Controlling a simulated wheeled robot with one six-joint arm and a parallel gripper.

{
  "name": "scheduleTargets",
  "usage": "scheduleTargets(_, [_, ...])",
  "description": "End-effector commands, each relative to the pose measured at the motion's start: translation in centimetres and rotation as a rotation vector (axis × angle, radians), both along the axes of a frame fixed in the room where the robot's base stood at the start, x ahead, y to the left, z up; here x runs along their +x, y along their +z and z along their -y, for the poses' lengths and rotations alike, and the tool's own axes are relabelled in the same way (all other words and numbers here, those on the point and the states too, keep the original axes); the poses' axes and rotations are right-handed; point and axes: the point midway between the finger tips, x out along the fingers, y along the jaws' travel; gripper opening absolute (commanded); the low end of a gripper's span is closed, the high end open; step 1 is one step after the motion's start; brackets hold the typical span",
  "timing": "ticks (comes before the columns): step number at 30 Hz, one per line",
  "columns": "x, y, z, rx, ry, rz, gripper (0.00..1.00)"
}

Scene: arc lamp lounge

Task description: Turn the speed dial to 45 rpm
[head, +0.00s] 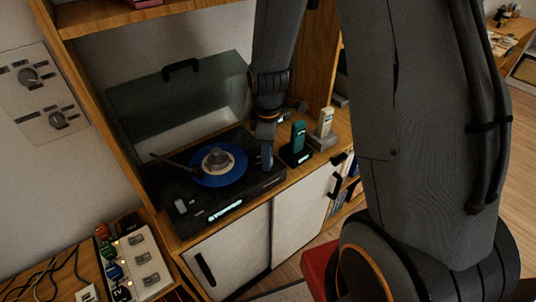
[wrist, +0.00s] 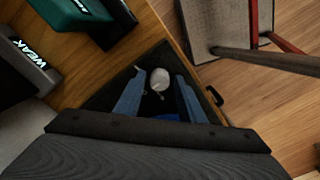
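The turntable (head: 240,204) is a black deck on the wooden cabinet, with a blue record (head: 228,175) on it. In the wrist view, a round pale dial (wrist: 160,78) with a small light mark beside it sits near the corner of the dark deck (wrist: 148,60). My gripper (head: 267,165) points down over the deck's right side, and the dial is hidden in the head view. In the wrist view my gripper (wrist: 159,88) has its two blue fingers apart, one on each side of the dial, with visible gaps. I cannot read the dial's setting.
A clear lid (head: 180,95) stands raised behind the deck. A teal device on a dark stand (head: 298,140) and a pale device (head: 325,125) stand close on the right. The tonearm (head: 172,162) lies left of the record. A wall panel with knobs (head: 40,92) is at left.

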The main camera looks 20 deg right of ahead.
Motion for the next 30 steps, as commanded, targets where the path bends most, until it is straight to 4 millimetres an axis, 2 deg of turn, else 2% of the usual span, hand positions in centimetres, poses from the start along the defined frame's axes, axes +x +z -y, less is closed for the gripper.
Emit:
scheduleTargets(1, [0.00,0.01,0.00,0.000,0.000,0.000,0.26])
scheduleTargets(5, [0.00,0.02,0.00,0.000,0.000,0.000,0.04])
scheduleTargets(6, [-0.01,0.02,0.00,0.000,0.000,0.000,0.02])
scheduleTargets(17, [-0.02,0.07,-0.01,0.000,-0.063,-0.001,0.02])
scheduleTargets(30, [0.05,0.17,-0.01,-0.001,-0.412,0.001,0.02])
